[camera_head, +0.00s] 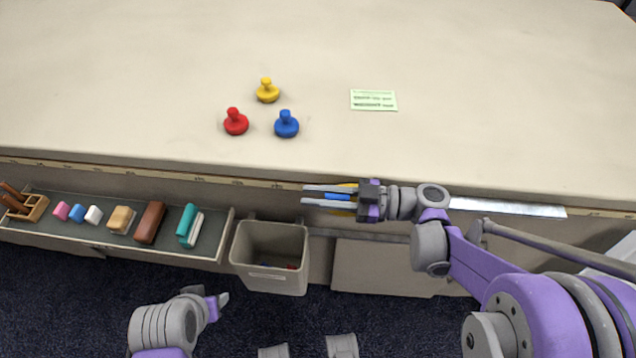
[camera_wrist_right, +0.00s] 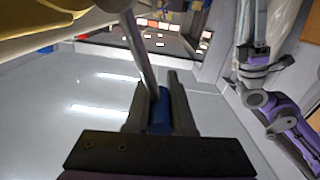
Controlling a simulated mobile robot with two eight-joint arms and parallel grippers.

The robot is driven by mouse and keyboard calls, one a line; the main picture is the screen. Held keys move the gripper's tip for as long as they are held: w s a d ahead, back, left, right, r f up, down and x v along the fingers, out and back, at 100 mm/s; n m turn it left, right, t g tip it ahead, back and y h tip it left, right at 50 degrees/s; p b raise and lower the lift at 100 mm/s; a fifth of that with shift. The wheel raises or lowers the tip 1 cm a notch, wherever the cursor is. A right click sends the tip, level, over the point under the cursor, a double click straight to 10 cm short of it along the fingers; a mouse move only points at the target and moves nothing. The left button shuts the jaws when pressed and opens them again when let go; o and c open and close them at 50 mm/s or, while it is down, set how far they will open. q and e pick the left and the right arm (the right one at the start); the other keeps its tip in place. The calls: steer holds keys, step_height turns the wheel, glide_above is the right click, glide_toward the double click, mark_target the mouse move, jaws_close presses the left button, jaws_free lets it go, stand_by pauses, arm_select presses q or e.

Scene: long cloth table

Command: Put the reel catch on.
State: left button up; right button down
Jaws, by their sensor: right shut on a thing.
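My right gripper (camera_head: 325,195) is at the front edge of the table, its fingers pointing left. It is shut on a blue piece (camera_head: 338,197), which looks like the reel catch. In the right wrist view the blue piece (camera_wrist_right: 159,112) is between the fingers, and a grey metal rod (camera_wrist_right: 138,50) crosses in front of it. A yellow part (camera_head: 342,212), perhaps the reel, shows around the fingers. It also fills the upper left of the wrist view (camera_wrist_right: 50,35). Most of the reel is hidden. My left gripper (camera_head: 212,297) is low at the front, clear of the table; its jaw opening is unclear.
The table top (camera_head: 480,60) is mostly clear. Red (camera_head: 236,123), yellow (camera_head: 267,92) and blue (camera_head: 286,125) knobbed pieces stand near a green card (camera_head: 373,100). Below the edge are a tray (camera_head: 222,248) of several small items and a beige bin (camera_head: 270,275).

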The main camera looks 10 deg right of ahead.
steer(key=s+a+f+n+b, duration=0.1)
steer(key=s+f+n+b, duration=0.1)
steer(key=s+f+n, duration=0.2)
steer(key=shift+f+n, duration=0.3)
steer(key=shift+f, duration=0.15)
steer(key=shift+s+a+f, duration=0.1)
steer(key=shift+s+f, duration=0.05)
stand_by(0.6)
steer(key=c, duration=0.8)
jaws_free()
steer(key=shift+o, duration=0.2)
steer(key=v, duration=1.1)
